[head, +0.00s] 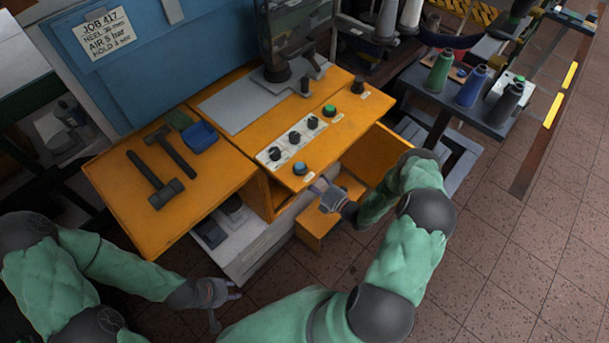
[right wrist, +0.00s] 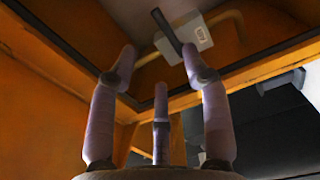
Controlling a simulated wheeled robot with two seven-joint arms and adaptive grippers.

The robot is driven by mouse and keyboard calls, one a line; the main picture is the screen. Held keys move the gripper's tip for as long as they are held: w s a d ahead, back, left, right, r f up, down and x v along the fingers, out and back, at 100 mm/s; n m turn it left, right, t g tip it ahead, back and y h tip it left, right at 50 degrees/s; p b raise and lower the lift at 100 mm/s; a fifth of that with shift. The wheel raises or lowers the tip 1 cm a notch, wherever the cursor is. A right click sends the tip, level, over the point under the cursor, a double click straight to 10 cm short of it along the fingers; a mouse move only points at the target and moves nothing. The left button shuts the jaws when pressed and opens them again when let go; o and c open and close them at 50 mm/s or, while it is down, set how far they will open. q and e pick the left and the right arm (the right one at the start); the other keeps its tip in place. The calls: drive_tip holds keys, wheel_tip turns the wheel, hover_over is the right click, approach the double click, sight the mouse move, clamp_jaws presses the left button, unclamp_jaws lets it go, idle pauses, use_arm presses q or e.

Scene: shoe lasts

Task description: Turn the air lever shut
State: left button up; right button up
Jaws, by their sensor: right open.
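In the right wrist view, a dark air lever (right wrist: 166,30) sticks out from a pale valve box (right wrist: 192,38) with a small label, under the orange cabinet top. A yellowish pipe runs beside it. My right gripper (right wrist: 157,65) points up towards it with its fingers spread and empty. Its right fingertip overlaps the lever's lower end in view; whether they touch I cannot tell. In the head view, my right gripper (head: 325,188) is at the orange cabinet's front opening, and the lever is hidden. My left gripper (head: 234,290) is empty with fingers apart, low in front of the bench.
The orange bench top (head: 122,180) carries two hammers (head: 155,183) and a blue box (head: 199,137). A control panel (head: 295,139) with several dark knobs lies above the cabinet. An orange door (head: 376,155) stands right of the opening. Thread spools (head: 470,87) stand on a dark table.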

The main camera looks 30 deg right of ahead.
drive_tip(key=shift+s, duration=0.15)
idle(0.4)
drive_tip(key=s+a+f+n+g+y, duration=0.1)
drive_tip(key=s+a+n+g+y, duration=0.2)
drive_tip(key=s+a+n+g, duration=0.45)
drive_tip(key=s+a+f+n+g+y, duration=0.1)
drive_tip(key=s+a+n+g+y, duration=0.25)
drive_tip(key=a+n, duration=0.55)
drive_tip(key=s+a+f+n+g+h+p, duration=0.25)
drive_tip(key=s+n+g+h, duration=0.55)
drive_tip(key=s+n, duration=1)
drive_tip(key=w+a+r+n+t, duration=0.2)
drive_tip(key=w+n, duration=0.5)
drive_tip(key=n, duration=0.6)
drive_tip(key=shift+r+h+b, duration=0.3)
drive_tip(key=shift+r+h, duration=0.05)
drive_tip(key=shift+r, duration=0.25)
drive_tip(key=shift+c, duration=0.3)
